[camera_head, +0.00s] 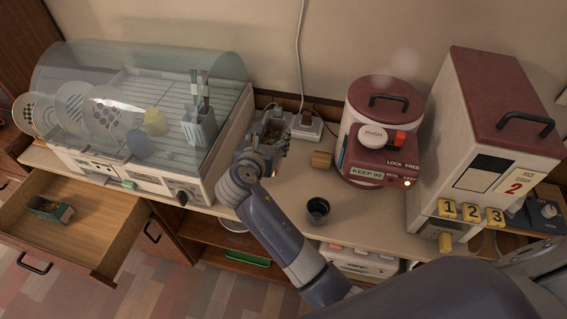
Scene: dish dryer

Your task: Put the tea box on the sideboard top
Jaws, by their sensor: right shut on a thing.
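A small dark green and orange box (50,208), which looks like the tea box, lies in the open drawer (88,212) at the left. The sideboard top (275,204) runs along the wall. My right gripper (270,125) is over the sideboard top, just right of the dish dryer and far from that box. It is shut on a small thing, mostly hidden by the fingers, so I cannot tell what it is. My left gripper is not in view.
The dish dryer (172,180), with plates and cups under a clear cover, stands at the left. A power strip (305,126) lies behind.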

